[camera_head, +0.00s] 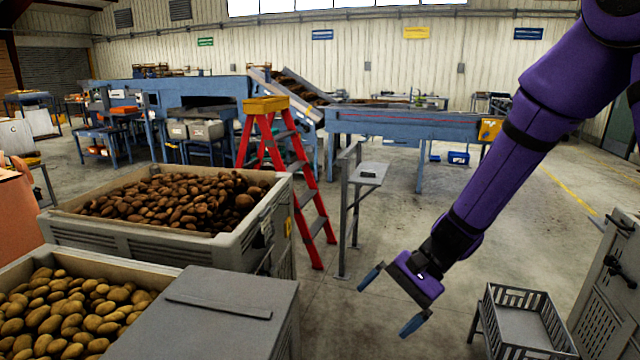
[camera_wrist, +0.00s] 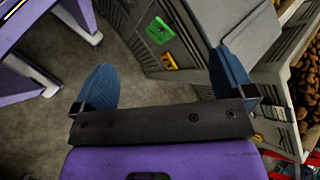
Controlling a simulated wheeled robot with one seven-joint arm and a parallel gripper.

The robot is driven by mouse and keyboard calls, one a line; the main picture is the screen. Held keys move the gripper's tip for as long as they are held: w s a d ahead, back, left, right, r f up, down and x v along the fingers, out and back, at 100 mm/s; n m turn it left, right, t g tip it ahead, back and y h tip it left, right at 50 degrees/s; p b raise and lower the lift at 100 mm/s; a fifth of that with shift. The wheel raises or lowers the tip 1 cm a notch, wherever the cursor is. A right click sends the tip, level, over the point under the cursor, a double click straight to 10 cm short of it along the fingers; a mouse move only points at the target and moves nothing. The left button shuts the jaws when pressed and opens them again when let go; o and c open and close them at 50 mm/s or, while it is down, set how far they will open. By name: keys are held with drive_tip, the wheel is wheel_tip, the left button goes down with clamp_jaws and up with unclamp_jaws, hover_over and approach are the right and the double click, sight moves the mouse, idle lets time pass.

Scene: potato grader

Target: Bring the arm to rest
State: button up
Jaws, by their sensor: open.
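My gripper (camera_head: 392,302) hangs from my purple arm at the right of the head view, above the concrete floor. Its two blue fingers are spread apart with nothing between them. In the wrist view my gripper (camera_wrist: 165,85) is also open and empty, with floor and the side of a grey crate beyond it. My arm reaches down and to the left from the upper right of the head view.
Grey crates of potatoes, one far (camera_head: 150,247) and one near (camera_head: 150,268), stand at left. A red stepladder (camera_head: 309,205) and a grey stand (camera_head: 368,172) are behind my gripper. A slatted grey bin (camera_head: 520,318) and grey cabinet (camera_head: 605,295) stand at right. Open floor lies between.

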drive_tip(key=s+d+r+n+t+h, duration=0.3)
drive_tip(key=s+d+r+t+h, duration=0.1)
drive_tip(key=s+d+r, duration=0.4)
drive_tip(key=s+d+r+n+t+h, duration=0.2)
drive_tip(key=s+d+r+t+h, duration=0.3)
drive_tip(key=r, duration=0.8)
drive_tip(key=s+d, duration=0.3)
drive_tip(key=d, duration=0.2)
drive_tip(key=shift+s+d+r+n+h, duration=0.2)
drive_tip(key=shift+r+n+h, duration=0.1)
drive_tip(key=shift+n, duration=0.1)
drive_tip(key=shift+f, duration=0.1)
idle(0.6)
